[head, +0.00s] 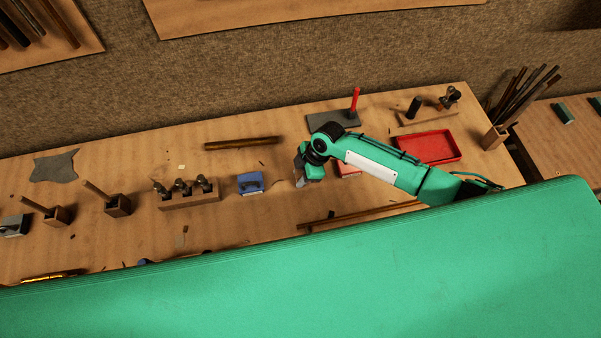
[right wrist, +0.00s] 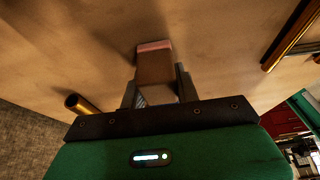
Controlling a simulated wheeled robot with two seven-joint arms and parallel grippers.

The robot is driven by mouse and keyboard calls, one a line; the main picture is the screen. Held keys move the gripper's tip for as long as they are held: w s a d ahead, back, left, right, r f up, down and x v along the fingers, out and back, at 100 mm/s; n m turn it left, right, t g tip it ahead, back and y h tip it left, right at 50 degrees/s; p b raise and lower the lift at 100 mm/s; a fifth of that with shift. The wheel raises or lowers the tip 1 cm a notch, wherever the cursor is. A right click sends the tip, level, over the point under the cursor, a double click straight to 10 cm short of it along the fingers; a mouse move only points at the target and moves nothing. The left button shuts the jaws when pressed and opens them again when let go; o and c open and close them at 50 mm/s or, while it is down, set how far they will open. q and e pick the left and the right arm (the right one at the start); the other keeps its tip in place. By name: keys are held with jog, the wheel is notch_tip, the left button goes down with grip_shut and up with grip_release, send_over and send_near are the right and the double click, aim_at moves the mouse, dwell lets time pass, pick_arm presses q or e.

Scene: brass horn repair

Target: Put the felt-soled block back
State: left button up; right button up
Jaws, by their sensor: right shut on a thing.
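My right gripper (right wrist: 156,82) is shut on the felt-soled block (right wrist: 155,67), a brown block with a pinkish-red layer at its far end. In the right wrist view the block sticks out between the two fingers toward the wooden bench top. I cannot tell whether its sole touches the wood. In the head view my right gripper (head: 302,176) is low over the middle of the bench (head: 225,222), just right of a blue item (head: 250,183). The block is mostly hidden there. My left gripper is out of view.
A brown rod (head: 242,143) lies behind, and long thin rods (head: 355,215) lie in front. A red item (head: 348,170) is partly hidden by my arm. A red tray (head: 428,147) and dark plate (head: 325,120) are at the right; a tool rack (head: 188,195) is left.

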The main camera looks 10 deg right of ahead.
jog(key=shift+f, duration=0.25)
jog(key=o, duration=0.9)
jog(key=shift+r, duration=0.1)
jog(key=shift+o, duration=0.2)
jog(key=shift+r, duration=0.3)
jog(key=shift+d+r, duration=0.2)
jog(key=b+v, duration=0.2)
jog(key=v, duration=0.9)
jog(key=shift+r+b, duration=0.15)
jog(key=shift+b, duration=0.25)
